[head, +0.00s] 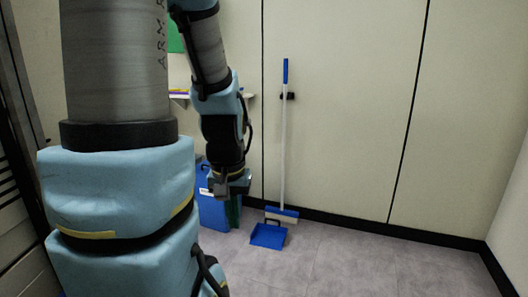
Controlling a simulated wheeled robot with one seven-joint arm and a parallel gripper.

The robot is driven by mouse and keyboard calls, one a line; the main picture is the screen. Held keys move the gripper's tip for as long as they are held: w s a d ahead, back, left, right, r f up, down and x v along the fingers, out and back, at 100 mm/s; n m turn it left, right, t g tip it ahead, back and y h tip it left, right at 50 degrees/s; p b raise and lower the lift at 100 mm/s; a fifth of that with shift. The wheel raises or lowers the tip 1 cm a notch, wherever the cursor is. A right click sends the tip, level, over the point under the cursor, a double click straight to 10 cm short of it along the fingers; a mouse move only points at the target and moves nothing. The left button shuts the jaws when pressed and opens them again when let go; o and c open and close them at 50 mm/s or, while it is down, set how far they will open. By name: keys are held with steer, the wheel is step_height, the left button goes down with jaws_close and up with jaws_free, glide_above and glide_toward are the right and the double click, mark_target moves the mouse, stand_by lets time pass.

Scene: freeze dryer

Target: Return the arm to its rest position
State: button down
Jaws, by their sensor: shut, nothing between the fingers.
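My arm, grey and light blue, fills the left of the head view, with its forearm hanging down in front of the wall. My gripper (221,188) is at the lower end of that forearm, pointing down in front of a blue bin. It is small and dark here; its fingers are close together and I see nothing held in them.
The blue bin (211,213) stands by the wall, partly hidden behind my gripper. A blue and white broom (283,140) leans upright on the wall, with a blue dustpan (268,235) at its foot. A small shelf (180,97) is behind my arm. The grey floor (380,262) at right is clear.

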step_height(320, 180, up, 13)
steer(key=p, duration=1.1)
steer(key=shift+f, duration=0.1)
